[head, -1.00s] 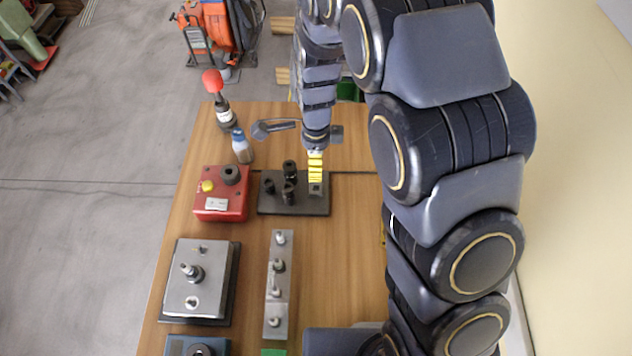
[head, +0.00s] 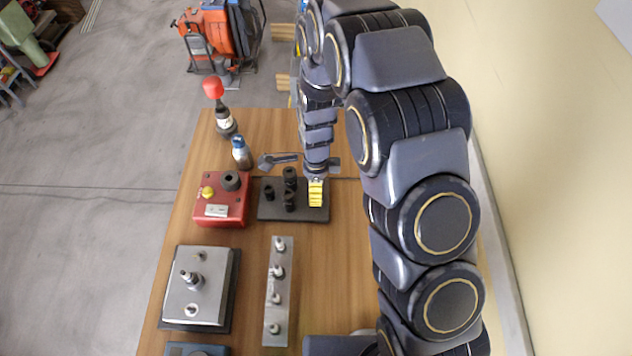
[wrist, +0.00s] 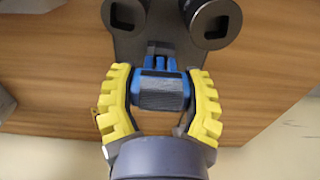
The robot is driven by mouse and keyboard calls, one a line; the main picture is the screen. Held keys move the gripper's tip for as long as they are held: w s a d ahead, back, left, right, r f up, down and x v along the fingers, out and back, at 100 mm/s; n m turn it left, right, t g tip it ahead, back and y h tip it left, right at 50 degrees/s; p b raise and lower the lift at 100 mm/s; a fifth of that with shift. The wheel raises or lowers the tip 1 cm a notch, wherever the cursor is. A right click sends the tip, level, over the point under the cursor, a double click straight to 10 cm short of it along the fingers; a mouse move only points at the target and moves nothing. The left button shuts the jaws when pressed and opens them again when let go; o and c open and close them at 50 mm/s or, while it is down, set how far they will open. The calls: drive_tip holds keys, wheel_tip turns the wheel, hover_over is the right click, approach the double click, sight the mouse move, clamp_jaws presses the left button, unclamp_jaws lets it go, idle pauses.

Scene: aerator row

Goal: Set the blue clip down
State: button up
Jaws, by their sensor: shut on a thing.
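My gripper (head: 315,194) has yellow ribbed fingers and points down over the right end of a dark plate (head: 270,213). In the wrist view the fingers are closed around the blue clip (wrist: 160,68), gripping it from both sides. The clip is blue with a grey ribbed block facing the camera. Its far end lies over the dark plate, which also shows in the wrist view (wrist: 165,28). Whether the clip touches the plate cannot be told. In the head view the clip is hidden by my gripper.
Black cylindrical posts (head: 290,178) stand on the plate left of my gripper. A red box (head: 235,210) is farther left, with bottles (head: 241,152) behind it. A metal rail (head: 278,300) and a metal block (head: 210,270) lie nearer. Bare wood shows around the plate.

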drive_tip(key=o, duration=1)
drive_tip(key=shift+o, duration=0.2)
wheel_tip(320, 180, up, 12)
drive_tip(key=shift+r, duration=0.2)
drive_tip(key=s+d+r+n, duration=0.3)
drive_tip(key=s+n, duration=0.3)
drive_tip(key=s, duration=0.2)
drive_tip(key=s+d+r+n+g, duration=0.1)
drive_tip(key=s+d+r+n, duration=0.3)
drive_tip(key=s+r+n, duration=0.2)
drive_tip(key=s+d+r+n, duration=0.4)
drive_tip(key=s+n, duration=0.2)
drive_tip(key=s, duration=0.3)
drive_tip(key=shift+s+r+g, duration=0.25)
drive_tip(key=shift+s+g, duration=0.05)
drive_tip(key=shift+s, duration=0.1)
drive_tip(key=shift+d, duration=0.1)
